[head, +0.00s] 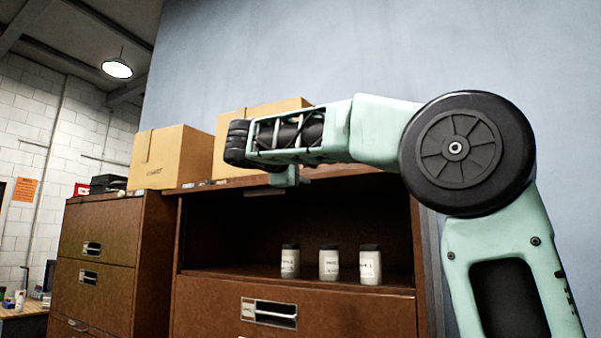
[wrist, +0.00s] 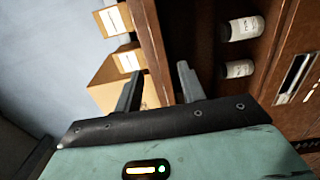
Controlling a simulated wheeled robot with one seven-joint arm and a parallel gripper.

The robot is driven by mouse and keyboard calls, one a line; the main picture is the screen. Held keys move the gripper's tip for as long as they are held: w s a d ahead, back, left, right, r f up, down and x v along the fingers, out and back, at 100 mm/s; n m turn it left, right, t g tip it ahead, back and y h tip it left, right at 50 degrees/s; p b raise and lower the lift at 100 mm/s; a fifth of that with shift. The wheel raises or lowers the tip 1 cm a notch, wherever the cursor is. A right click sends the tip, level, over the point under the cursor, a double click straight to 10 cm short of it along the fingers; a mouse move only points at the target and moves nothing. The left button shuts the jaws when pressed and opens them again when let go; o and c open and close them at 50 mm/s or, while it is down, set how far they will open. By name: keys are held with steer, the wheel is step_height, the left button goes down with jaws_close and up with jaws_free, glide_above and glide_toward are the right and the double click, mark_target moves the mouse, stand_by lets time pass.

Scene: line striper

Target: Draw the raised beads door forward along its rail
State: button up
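The brown cabinet (head: 295,308) has an open upper compartment, its door apparently raised and slid back under the top. A small pale fitting (head: 265,193) shows below the top front edge; I cannot tell if it is the beads door's handle, and no label there is readable. My gripper (head: 286,178) is in front of that top edge, just right of the fitting. In the wrist view my gripper (wrist: 155,72) has its two fingers apart, with the brown top edge of the cabinet (wrist: 153,45) showing between them beyond. Contact is not visible.
Several dark-lidded jars, one of them here (head: 329,263), stand on the compartment floor. Cardboard boxes (head: 172,158) sit on top of the cabinets, close behind my wrist. A drawer handle (head: 269,312) is below. Another brown cabinet (head: 100,255) adjoins on the left.

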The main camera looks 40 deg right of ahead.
mark_target(318, 176)
steer(key=shift+p+x, duration=1.1)
steer(key=shift+x, duration=3.8)
steer(key=shift+w, duration=0.1)
steer(key=shift+a, duration=0.1)
jaws_close()
